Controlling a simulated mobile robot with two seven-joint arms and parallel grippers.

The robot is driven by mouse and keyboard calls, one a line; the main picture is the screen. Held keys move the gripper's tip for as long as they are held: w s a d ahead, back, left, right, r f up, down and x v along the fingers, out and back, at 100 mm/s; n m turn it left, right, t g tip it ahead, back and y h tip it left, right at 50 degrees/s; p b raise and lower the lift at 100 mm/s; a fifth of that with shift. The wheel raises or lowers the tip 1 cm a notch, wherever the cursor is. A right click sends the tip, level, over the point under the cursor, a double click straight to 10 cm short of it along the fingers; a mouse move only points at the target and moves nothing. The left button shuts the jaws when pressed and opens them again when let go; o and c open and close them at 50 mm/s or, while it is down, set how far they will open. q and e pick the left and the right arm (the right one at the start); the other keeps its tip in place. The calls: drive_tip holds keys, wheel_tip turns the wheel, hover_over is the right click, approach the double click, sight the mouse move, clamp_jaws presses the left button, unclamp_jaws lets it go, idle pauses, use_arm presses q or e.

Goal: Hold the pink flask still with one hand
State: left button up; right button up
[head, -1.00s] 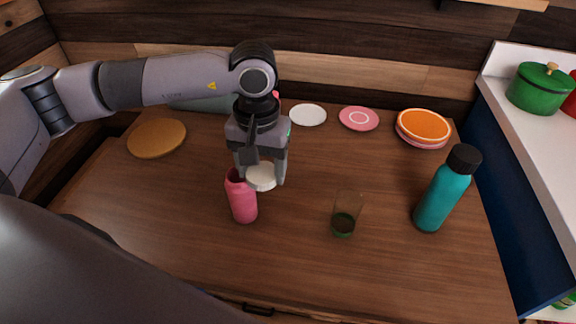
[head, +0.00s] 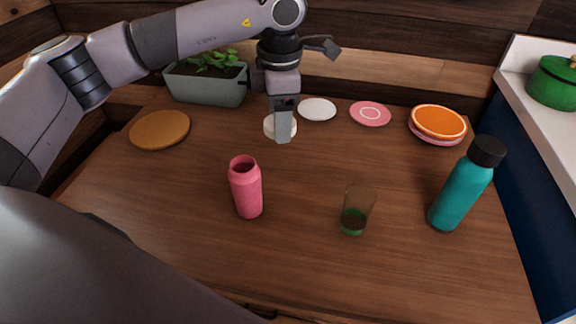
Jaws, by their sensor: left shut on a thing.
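The pink flask (head: 246,188) stands upright on the wooden table, left of centre, with its dark mouth open at the top. No gripper touches it. My left gripper (head: 282,132) is beyond the flask and a little to its right, higher in the picture. It is shut on a round white lid (head: 269,125), partly hidden behind the finger. My right gripper is not in view.
A clear glass (head: 356,208) with green at its base and a teal bottle (head: 461,188) stand to the right. A wooden disc (head: 159,130), planter (head: 207,88), white plate (head: 317,109), pink plate (head: 370,113) and orange plate (head: 438,121) line the back. The table's front is clear.

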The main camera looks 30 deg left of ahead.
sight(283, 180)
use_arm(q)
drive_tip(key=n, duration=0.2)
drive_tip(key=w+n, duration=0.1)
drive_tip(key=n, duration=0.1)
drive_tip(key=shift+a+r+b, duration=0.15)
drive_tip(key=shift+r+b, duration=0.05)
drive_tip(key=shift+b, duration=0.2)
drive_tip(key=n, duration=0.4)
drive_tip(key=w+r+n+b, duration=0.1)
drive_tip(key=n, duration=0.1)
drive_tip(key=shift+a, duration=0.2)
drive_tip(key=n, duration=0.3)
drive_tip(key=n+b, duration=0.1)
drive_tip(key=n, duration=0.1)
drive_tip(key=shift+w+a+r+n, duration=0.2)
drive_tip(key=shift+w+r+n, duration=0.1)
drive_tip(key=shift+w+r, duration=0.05)
wheel_tip(283, 180, down, 20)
drive_tip(key=n, duration=0.1)
drive_tip(key=n+b, duration=0.1)
drive_tip(key=shift+w+r+n, duration=0.15)
drive_tip(key=shift+r+n, duration=0.1)
drive_tip(key=shift+n, duration=0.05)
drive_tip(key=shift+a+f, duration=0.1)
drive_tip(key=o, duration=1.2)
